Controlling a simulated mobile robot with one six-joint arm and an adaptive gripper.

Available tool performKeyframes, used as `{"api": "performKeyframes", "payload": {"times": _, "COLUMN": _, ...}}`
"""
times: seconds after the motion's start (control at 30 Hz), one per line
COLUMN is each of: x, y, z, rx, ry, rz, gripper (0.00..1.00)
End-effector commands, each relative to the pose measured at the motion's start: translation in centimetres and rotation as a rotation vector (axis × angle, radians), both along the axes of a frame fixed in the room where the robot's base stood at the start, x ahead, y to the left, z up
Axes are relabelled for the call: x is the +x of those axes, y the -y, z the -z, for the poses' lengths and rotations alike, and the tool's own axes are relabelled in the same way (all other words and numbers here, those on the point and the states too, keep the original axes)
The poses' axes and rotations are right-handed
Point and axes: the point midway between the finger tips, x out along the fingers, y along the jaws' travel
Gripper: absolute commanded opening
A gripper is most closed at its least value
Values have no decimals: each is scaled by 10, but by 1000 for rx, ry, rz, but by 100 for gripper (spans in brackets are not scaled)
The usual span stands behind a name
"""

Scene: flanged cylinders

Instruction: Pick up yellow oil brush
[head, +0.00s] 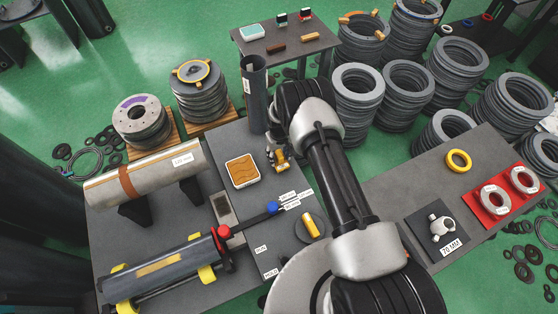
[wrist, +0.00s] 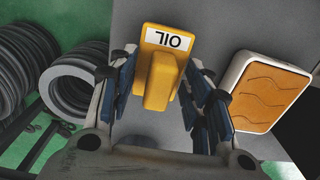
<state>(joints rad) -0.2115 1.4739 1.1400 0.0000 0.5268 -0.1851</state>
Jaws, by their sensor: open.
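The yellow oil brush (wrist: 163,68), a yellow block with a raised handle and a white OIL label, stands on the grey table in the wrist view. In the head view a small yellow part of it (head: 282,164) shows beside my gripper (head: 275,153), partly hidden. In the wrist view my gripper (wrist: 168,95) is open, with one blue-padded finger on each side of the brush's handle. Gaps show between the pads and the brush, and I cannot see any contact.
A white-rimmed orange pad (head: 242,172) lies close to the brush, and shows right of my gripper in the wrist view (wrist: 271,90). A dark upright tube (head: 254,95) stands behind. A large grey roll (head: 145,175) and a yellow cylinder (head: 310,226) are on the same table.

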Motion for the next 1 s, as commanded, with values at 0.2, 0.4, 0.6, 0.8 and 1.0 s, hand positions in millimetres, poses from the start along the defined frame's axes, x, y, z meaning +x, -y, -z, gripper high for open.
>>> {"api": "performKeyframes", "payload": {"times": 0.2, "x": 0, "y": 0, "z": 0, "rx": 0, "ry": -1, "rz": 0, "gripper": 32}}
{"api": "performKeyframes", "payload": {"times": 0.4, "x": 0, "y": 0, "z": 0, "rx": 0, "ry": -1, "rz": 0, "gripper": 19}}
{"api": "performKeyframes", "payload": {"times": 0.6, "x": 0, "y": 0, "z": 0, "rx": 0, "ry": -1, "rz": 0, "gripper": 6}}
{"api": "performKeyframes", "payload": {"times": 0.8, "x": 0, "y": 0, "z": -1, "rx": 0, "ry": 0, "rz": 0, "gripper": 0}}
{"api": "performKeyframes", "payload": {"times": 1.0, "x": 0, "y": 0, "z": -1, "rx": 0, "ry": 0, "rz": 0, "gripper": 0}}
